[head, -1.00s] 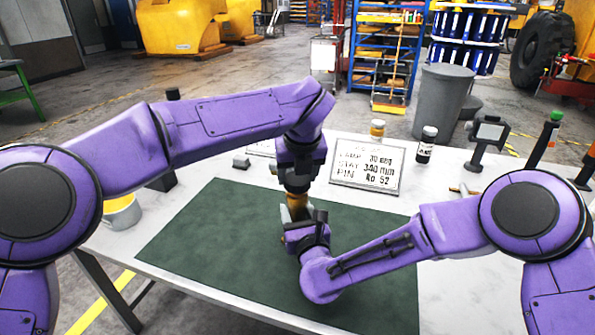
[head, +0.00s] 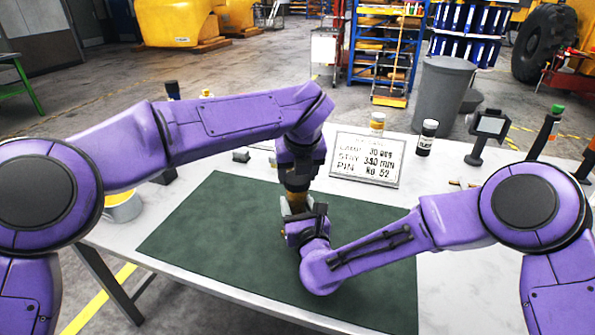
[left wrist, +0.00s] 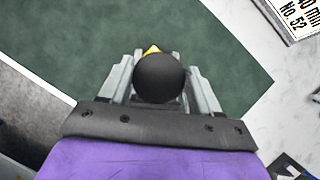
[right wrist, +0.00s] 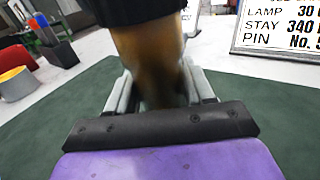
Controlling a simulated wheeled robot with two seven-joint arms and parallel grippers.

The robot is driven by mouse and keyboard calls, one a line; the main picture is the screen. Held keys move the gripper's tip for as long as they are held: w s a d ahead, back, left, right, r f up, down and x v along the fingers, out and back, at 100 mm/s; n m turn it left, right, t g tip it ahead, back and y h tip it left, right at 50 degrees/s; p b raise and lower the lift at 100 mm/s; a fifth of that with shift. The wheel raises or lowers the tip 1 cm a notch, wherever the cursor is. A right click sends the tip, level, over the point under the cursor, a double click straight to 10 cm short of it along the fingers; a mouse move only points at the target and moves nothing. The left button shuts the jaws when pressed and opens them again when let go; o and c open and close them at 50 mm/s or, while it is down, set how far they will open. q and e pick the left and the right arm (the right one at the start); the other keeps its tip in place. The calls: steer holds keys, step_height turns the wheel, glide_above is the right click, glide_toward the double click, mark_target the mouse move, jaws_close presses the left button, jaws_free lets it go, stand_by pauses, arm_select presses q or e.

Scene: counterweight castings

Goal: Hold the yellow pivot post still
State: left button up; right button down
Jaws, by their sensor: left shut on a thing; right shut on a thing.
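The yellow pivot post (head: 297,201) shows as a short brownish-yellow piece between my two grippers, above the green mat. In the right wrist view the post (right wrist: 150,55) stands upright, blurred, between the fingers, with a dark ribbed part (right wrist: 128,10) above it. My right gripper (head: 298,213) is shut on the post from the near side, low down. My left gripper (head: 298,184) is above and shut at its top. The left wrist view shows a round dark knob (left wrist: 160,78) between those fingers, with a little yellow behind it. The post's foot is hidden.
The green mat (head: 200,235) lies on the pale table (head: 450,260). A sign (head: 367,159) stands behind the grippers, near a yellow-topped jar (head: 377,122) and a dark bottle (head: 426,139). A pot (head: 124,208) is at left, a small screen stand (head: 487,130) at right.

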arm_select(q)
steer(key=shift+f, duration=0.6)
steer(key=m+h, duration=0.2)
steer(key=m, duration=0.3)
steer(key=m+h, duration=0.1)
steer(key=m, duration=0.2)
steer(key=m+g+h, duration=0.1)
steer(key=m, duration=0.1)
steer(key=shift+a+m, duration=0.1)
steer(key=shift+m, duration=0.3)
steer(key=m+g, duration=0.1)
steer(key=m, duration=0.2)
steer(key=m+g+h, duration=0.1)
steer(key=m, duration=0.2)
steer(key=shift+w+m+g, duration=0.1)
steer(key=shift+m+g, duration=0.2)
steer(key=m+g, duration=0.1)
steer(key=m, duration=0.2)
steer(key=shift+m, duration=0.4)
steer(key=m+g, duration=0.1)
steer(key=m, duration=0.1)
steer(key=shift+m, duration=0.3)
steer(key=o, duration=1)
